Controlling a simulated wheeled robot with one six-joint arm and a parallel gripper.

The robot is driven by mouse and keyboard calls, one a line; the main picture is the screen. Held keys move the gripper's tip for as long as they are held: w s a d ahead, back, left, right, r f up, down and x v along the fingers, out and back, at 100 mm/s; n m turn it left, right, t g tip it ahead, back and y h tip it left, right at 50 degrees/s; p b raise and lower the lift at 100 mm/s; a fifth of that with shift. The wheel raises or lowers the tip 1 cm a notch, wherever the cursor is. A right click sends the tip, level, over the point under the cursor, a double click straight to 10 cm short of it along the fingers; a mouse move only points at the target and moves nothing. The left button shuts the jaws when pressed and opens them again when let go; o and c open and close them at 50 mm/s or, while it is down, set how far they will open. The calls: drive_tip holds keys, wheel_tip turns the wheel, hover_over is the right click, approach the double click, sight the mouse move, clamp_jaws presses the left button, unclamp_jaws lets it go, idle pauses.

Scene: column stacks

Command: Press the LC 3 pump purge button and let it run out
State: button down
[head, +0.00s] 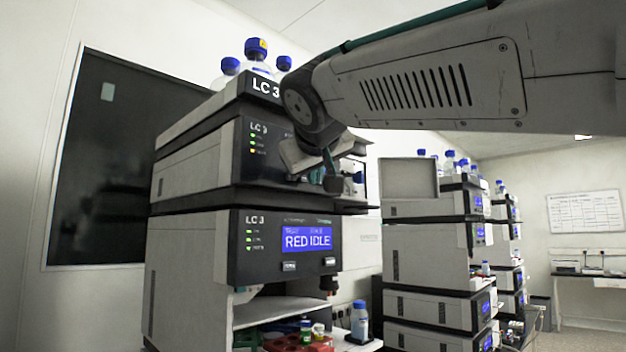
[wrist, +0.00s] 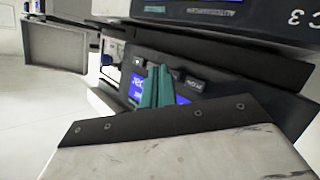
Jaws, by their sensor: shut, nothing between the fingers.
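The LC 3 stack (head: 190,240) stands left of centre in the head view. My gripper (head: 330,163) is by the upper module, above that display. In the wrist view its teal fingers (wrist: 160,88) are shut and empty, covering part of a blue display (wrist: 136,88) on a tilted dark panel. I cannot tell whether they touch it.
Blue-capped bottles (head: 256,49) stand on top of the stack. More instrument stacks (head: 425,255) stand to the right. A dark window (head: 110,160) is on the left wall.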

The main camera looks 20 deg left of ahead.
drive_tip(key=shift+w+a, duration=0.15)
drive_tip(key=shift+a, duration=0.25)
idle(0.3)
drive_tip(key=shift+d, duration=0.1)
drive_tip(key=shift+s+d, duration=0.3)
drive_tip(key=shift+d, duration=0.4)
drive_tip(key=shift+d, duration=0.1)
drive_tip(key=shift+s+d, duration=0.35)
drive_tip(key=shift+d, duration=0.4)
drive_tip(key=shift+s+d, duration=0.3)
drive_tip(key=shift+d, duration=0.4)
drive_tip(key=shift+s+d, duration=0.35)
drive_tip(key=shift+d, duration=0.4)
